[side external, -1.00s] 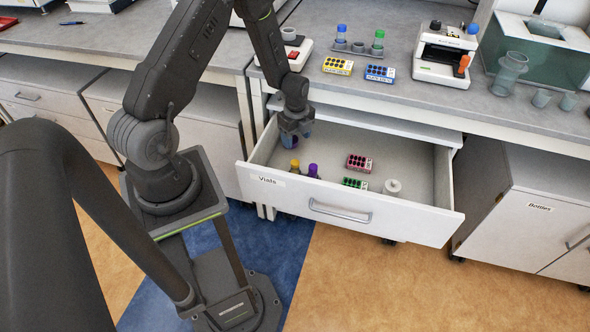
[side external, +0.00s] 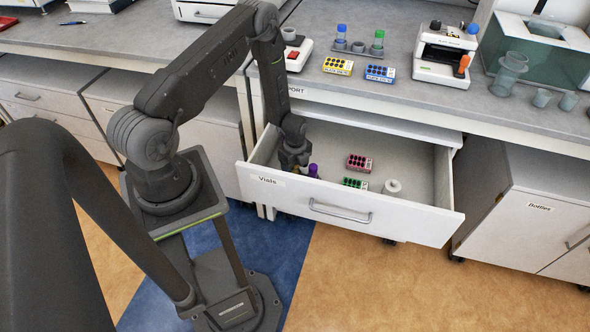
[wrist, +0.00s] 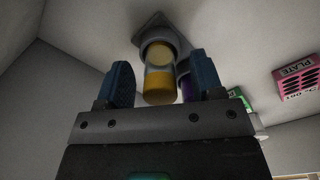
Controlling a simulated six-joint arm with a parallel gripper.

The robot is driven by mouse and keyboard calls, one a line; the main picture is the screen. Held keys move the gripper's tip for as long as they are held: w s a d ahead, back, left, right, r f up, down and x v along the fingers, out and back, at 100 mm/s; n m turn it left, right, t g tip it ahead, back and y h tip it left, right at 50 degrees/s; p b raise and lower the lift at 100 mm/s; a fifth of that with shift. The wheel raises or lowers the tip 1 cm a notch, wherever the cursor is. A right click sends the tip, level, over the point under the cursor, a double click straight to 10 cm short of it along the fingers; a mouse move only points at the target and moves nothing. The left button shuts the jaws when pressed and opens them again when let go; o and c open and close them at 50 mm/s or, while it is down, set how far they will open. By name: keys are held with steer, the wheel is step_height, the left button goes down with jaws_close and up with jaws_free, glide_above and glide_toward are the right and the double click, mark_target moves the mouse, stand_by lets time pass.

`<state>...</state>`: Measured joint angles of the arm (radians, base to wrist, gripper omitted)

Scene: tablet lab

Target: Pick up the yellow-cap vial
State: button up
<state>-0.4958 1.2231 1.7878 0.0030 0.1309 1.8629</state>
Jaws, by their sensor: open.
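The yellow-cap vial (wrist: 158,84) shows in the wrist view between the two blue-padded fingers of my gripper (wrist: 164,78), with visible gaps on both sides. It sits in a grey holder (wrist: 150,22) in the open drawer. In the side external view my gripper (side external: 293,162) is low in the drawer's left part and hides most of this vial. The gripper is open and holds nothing. A purple-cap vial (side external: 313,170) stands just right of the gripper; it also shows in the wrist view (wrist: 185,88), partly behind the right finger.
The open drawer (side external: 420,205) has walls close to my gripper on the left. A pink plate box (side external: 359,162), a green plate box (side external: 355,183) and a white round item (side external: 392,187) lie farther right.

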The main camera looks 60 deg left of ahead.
steer(key=c, duration=1)
